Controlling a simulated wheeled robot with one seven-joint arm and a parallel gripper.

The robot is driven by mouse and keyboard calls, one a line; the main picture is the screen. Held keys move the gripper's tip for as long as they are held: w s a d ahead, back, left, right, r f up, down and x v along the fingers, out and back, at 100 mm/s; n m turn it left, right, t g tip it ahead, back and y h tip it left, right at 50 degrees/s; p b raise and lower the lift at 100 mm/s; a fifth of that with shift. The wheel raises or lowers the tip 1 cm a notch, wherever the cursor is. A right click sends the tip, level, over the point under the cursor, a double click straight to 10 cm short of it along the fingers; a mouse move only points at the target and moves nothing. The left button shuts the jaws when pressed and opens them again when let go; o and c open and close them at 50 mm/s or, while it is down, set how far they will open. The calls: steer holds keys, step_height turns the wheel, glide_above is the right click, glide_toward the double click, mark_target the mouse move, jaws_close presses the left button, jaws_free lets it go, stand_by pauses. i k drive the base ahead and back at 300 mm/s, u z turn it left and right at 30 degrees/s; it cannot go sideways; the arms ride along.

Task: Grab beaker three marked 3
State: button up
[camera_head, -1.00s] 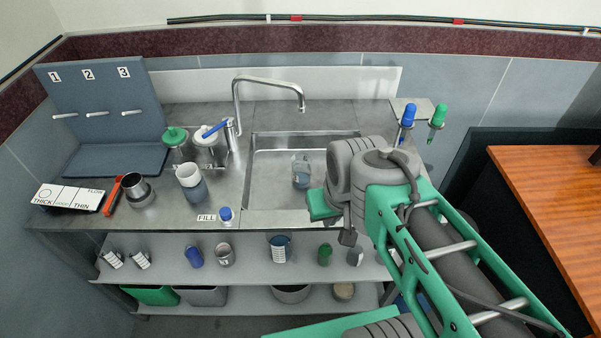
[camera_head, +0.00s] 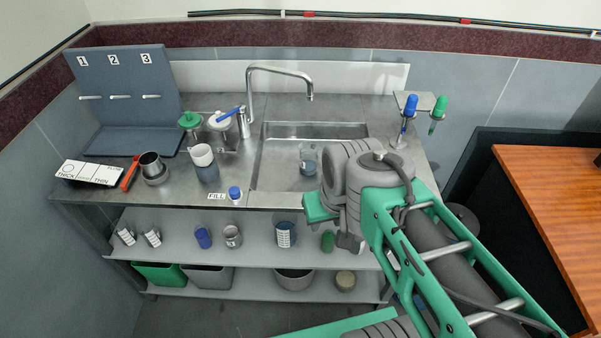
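No figure 3 is readable on any beaker. A small clear beaker with bluish contents (camera_head: 309,163) stands in the sink (camera_head: 280,178), left of my wrist. Another clear beaker with a white marked patch (camera_head: 286,233) stands on the upper shelf under the counter; its marking is too small to read. The label 3 (camera_head: 146,58) shows on the blue-grey peg board (camera_head: 128,80), above the right peg, which holds nothing. My gripper (camera_head: 348,242) points down in front of the sink's right part. My wrist mostly hides it, so its fingers are unclear. I see nothing held in it.
On the counter are a white-topped cup (camera_head: 203,165), lidded jars (camera_head: 221,127), a steel cup (camera_head: 152,167) and a blue-capped bottle (camera_head: 235,194). The faucet (camera_head: 280,70) arches over the sink. Droppers (camera_head: 408,112) stand at right. A wooden table (camera_head: 555,185) is farther right.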

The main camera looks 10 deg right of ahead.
mark_target(308, 149)
steer(key=u, duration=0.45)
steer(key=k, duration=1.05)
steer(key=u, duration=1)
steer(key=i, duration=1.5)
steer(key=z, duration=0.95)
steer(key=i, duration=0.6)
steer(key=u, duration=0.05)
